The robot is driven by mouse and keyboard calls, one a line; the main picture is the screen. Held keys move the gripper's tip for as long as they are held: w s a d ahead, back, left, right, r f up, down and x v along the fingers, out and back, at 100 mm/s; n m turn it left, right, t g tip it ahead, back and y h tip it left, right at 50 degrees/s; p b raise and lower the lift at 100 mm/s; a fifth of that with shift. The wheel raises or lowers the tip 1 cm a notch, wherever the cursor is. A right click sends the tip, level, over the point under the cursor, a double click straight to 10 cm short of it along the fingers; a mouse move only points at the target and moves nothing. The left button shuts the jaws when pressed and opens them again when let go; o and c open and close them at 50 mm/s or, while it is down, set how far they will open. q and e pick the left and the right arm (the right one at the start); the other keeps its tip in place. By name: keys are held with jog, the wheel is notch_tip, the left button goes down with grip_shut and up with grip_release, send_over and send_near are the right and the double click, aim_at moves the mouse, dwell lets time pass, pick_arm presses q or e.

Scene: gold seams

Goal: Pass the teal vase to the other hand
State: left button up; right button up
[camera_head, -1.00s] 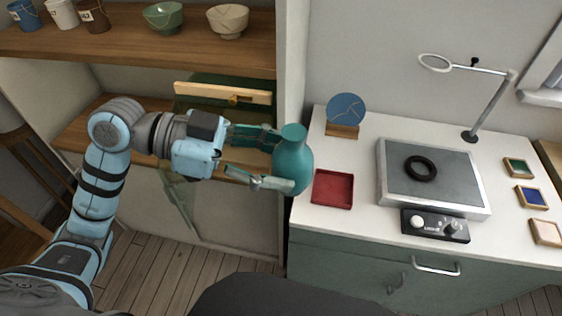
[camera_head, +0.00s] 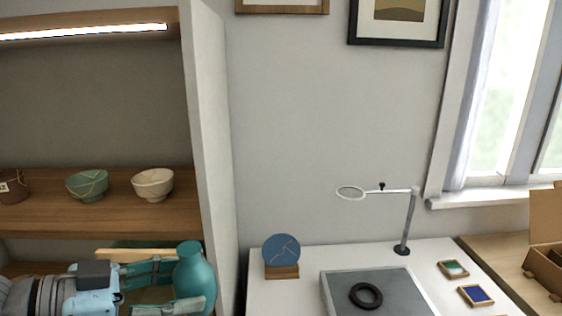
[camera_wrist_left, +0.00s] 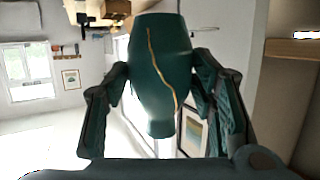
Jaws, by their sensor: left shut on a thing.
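The teal vase (camera_head: 194,278) is upright at the bottom left of the head view, its lower part cut off by the frame edge. My left gripper (camera_head: 178,287) reaches in from the left and is shut on the vase's body. In the left wrist view the vase (camera_wrist_left: 160,75) is between the two fingers of my left gripper (camera_wrist_left: 160,95), and a gold seam runs along its side. My right gripper is not in view.
A shelf (camera_head: 100,215) with a green bowl (camera_head: 87,185) and a cream bowl (camera_head: 152,185) is at left. A blue disc on a stand (camera_head: 282,252), a ring lamp (camera_head: 405,225) and a grey plate with a black ring (camera_head: 366,295) are on the white worktop (camera_head: 262,300).

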pick_arm(q)
jog(key=s+a+f, duration=0.1)
jog(key=f, duration=0.5)
jog(key=s+a+f, duration=0.2)
jog(key=f, duration=0.5)
jog(key=shift+s+a+f+n+t+y, duration=0.2)
jog(key=shift+s+n+t+y, duration=0.1)
jog(key=shift+t, duration=0.1)
jog(key=shift+w, duration=0.1)
